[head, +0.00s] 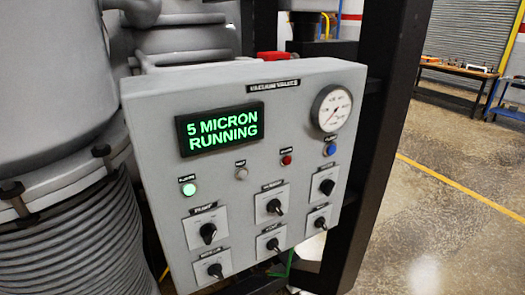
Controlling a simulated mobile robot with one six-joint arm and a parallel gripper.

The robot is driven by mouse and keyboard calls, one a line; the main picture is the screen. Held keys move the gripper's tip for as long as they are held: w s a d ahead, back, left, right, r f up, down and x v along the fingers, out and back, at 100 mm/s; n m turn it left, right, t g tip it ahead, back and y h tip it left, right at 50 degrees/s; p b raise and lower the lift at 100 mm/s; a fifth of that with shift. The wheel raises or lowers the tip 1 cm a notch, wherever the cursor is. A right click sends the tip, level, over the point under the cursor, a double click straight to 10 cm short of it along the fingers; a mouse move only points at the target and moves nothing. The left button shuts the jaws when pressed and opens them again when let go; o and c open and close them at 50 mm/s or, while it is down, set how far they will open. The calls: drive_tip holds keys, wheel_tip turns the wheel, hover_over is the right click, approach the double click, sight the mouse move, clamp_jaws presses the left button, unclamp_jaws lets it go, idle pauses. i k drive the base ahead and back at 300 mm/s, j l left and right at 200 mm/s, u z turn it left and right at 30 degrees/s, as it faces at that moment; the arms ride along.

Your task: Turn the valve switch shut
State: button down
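A grey control panel (150,150) titled "VACUUM VALVES" fills the middle of the head view. It carries several black rotary switches in two rows of three. The upper row has a left switch (208,232), a middle switch (274,206) and a right switch (327,186). The lower row has a left switch (215,270), a middle switch (273,244) and a right switch (320,222). Their labels are too small to read surely, so I cannot tell which is the valve switch. My gripper is not in view.
The display (222,128) reads "5 MICRON RUNNING" in green. A round gauge (331,108) and a lit green lamp (189,189) are on the panel. A ribbed grey bellows (70,245) stands at left, a black post (385,120) at right. The floor (440,230) beyond is clear.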

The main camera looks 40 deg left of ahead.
sight(327, 187)
drive_tip(key=i+j+z, duration=0.1)
drive_tip(key=j+z, duration=0.2)
drive_tip(key=j, duration=0.35)
drive_tip(key=j+z, duration=0.3)
drive_tip(key=j, duration=0.3)
